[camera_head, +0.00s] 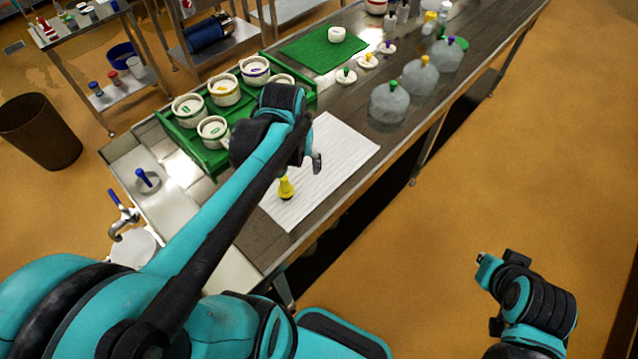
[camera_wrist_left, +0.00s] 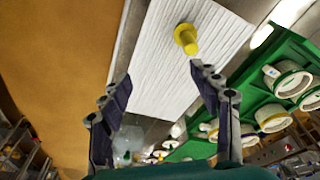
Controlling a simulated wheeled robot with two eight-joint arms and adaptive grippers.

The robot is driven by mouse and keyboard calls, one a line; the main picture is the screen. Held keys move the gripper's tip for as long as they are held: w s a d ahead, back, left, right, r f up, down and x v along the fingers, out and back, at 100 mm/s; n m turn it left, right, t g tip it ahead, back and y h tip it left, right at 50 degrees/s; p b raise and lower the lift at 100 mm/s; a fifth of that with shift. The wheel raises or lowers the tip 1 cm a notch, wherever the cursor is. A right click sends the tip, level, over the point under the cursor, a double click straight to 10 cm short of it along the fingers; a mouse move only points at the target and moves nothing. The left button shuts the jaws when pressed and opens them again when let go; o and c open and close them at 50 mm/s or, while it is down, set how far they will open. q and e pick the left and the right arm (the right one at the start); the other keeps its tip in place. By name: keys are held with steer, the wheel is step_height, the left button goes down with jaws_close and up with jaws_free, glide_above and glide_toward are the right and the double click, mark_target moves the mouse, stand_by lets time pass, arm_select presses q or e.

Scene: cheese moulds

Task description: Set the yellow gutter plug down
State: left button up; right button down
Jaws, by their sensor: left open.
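The yellow gutter plug (camera_head: 285,188) stands on the white ribbed mat (camera_head: 345,150) near its front left part. It also shows in the left wrist view (camera_wrist_left: 187,38), apart from my fingers and beyond their tips. My left gripper (camera_head: 312,163) is over the mat, to the right of the plug in the head view. In the left wrist view its fingers (camera_wrist_left: 160,84) are spread wide with nothing between them. My right gripper (camera_head: 484,262) is at the lower right, over the floor away from the table; its jaws are too unclear to read.
A green crate (camera_head: 208,158) with several white moulds stands left of the mat. Several clear domes (camera_head: 389,101) with coloured knobs stand to the right. A green mat (camera_head: 300,52) and small knobbed lids lie behind. A sink with a tap (camera_head: 122,215) is at the left.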

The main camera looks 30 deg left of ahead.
arm_select(q)
steer(key=s+d+r+m+t, duration=0.2)
steer(key=s+d+m+t, duration=0.1)
steer(key=d, duration=0.7)
steer(key=shift+s+m+t+h, duration=0.3)
steer(key=shift+s+m+t, duration=0.1)
steer(key=shift+s+t, duration=0.5)
steer(key=shift+d, duration=0.1)
